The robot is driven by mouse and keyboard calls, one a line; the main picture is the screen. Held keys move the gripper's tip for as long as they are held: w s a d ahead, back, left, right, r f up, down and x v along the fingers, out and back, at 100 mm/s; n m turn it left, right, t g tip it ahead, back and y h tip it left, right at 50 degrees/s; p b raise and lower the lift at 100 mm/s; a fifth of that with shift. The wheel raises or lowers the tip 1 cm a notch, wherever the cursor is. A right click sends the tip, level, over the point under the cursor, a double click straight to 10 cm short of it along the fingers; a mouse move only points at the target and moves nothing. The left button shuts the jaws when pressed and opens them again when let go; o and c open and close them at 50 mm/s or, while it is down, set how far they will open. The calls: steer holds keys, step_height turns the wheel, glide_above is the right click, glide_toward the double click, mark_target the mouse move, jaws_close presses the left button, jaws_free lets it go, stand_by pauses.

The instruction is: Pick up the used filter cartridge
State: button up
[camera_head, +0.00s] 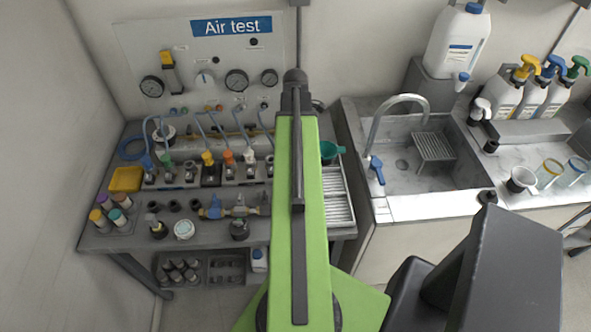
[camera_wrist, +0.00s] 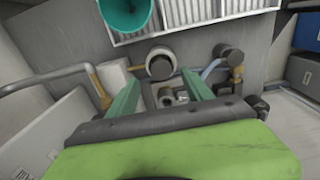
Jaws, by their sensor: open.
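My gripper (camera_wrist: 160,77) is open, with its two green fingers apart and nothing between them that I can see as held. Just beyond the fingertips in the wrist view is a short grey cylinder with a pale rim (camera_wrist: 160,64), roughly centred between the fingers. It may be the used filter cartridge, but I cannot tell for certain. A darker round fitting (camera_wrist: 229,56) is to its right, on a pipe. In the head view my green arm covers the gripper and the area beneath it.
A teal cup (camera_wrist: 125,13) and a white ribbed tray (camera_wrist: 205,11) are at the top of the wrist view. A bent grey pipe (camera_wrist: 45,82) runs at left. In the head view, the bench left of my arm holds several fittings; a sink (camera_head: 410,150) is at right.

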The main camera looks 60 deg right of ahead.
step_height(320, 180, down, 5)
steer(key=b, duration=0.5)
steer(key=shift+f, duration=0.2)
steer(key=shift+a+r, duration=0.1)
steer(key=shift+r, duration=0.05)
jaws_close()
